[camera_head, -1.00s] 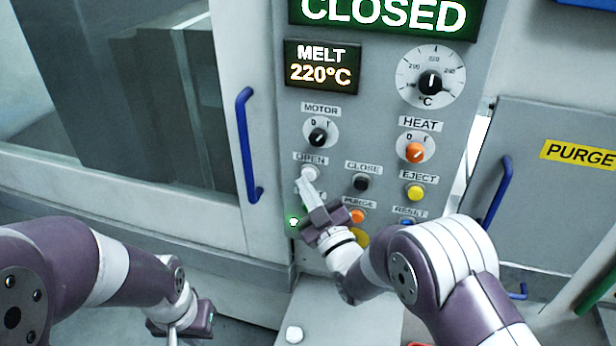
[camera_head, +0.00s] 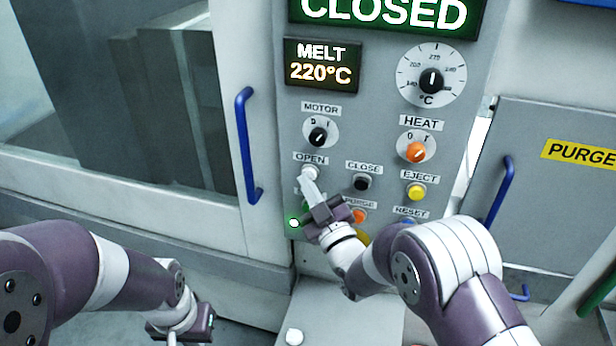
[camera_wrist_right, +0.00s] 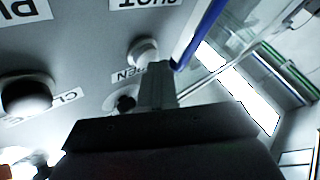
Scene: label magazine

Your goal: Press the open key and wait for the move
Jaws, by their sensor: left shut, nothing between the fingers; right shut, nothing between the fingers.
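The open key (camera_head: 310,172) is a pale round button under the OPEN label on the grey panel. My right gripper (camera_head: 309,182) is shut and empty, its fingertips at the lower part of this key. In the right wrist view the fingertips (camera_wrist_right: 158,68) overlap the edge of the white open key (camera_wrist_right: 142,50); I cannot tell whether they touch or press it. The large display (camera_head: 384,14) reads CLOSED. My left gripper (camera_head: 175,338) is shut at the lower left edge, away from the panel and partly cut off.
The black close key (camera_head: 362,182), yellow eject key (camera_head: 415,191) and orange purge key (camera_head: 359,215) sit close by. The motor knob (camera_head: 317,136) is just above. A blue door handle (camera_head: 246,145) stands left of the panel.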

